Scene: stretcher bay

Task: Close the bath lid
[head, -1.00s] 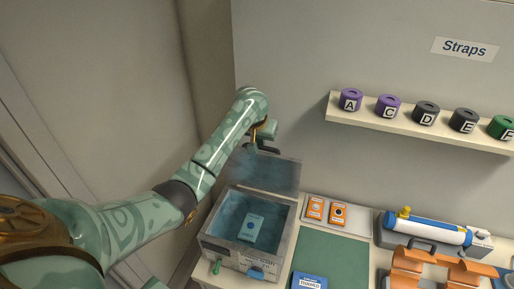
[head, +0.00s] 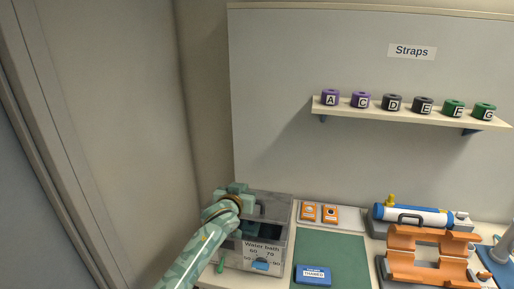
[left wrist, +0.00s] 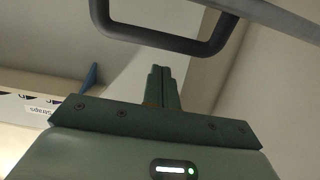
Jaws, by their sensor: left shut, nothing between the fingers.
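The water bath (head: 262,249) stands at the left end of the bench, with its label facing front. Its grey see-through lid (head: 275,204) appears tilted over the bath, with a dark gap showing between it and the front wall. My arm hides the bath's left part. My left gripper (head: 236,189) is at the lid's left side, largely hidden by its own wrist. In the left wrist view its fingers (left wrist: 161,88) are shut together and empty. A dark loop handle (left wrist: 170,45) shows just beyond the fingertips, apart from them. My right gripper is not in view.
Right of the bath lie a tray with orange packets (head: 319,213), a green mat (head: 330,258) and a blue packet (head: 312,275). Orange splint-like holders (head: 430,257) and a blue-white cylinder (head: 412,216) stand farther right. A shelf (head: 410,113) holds lettered straps.

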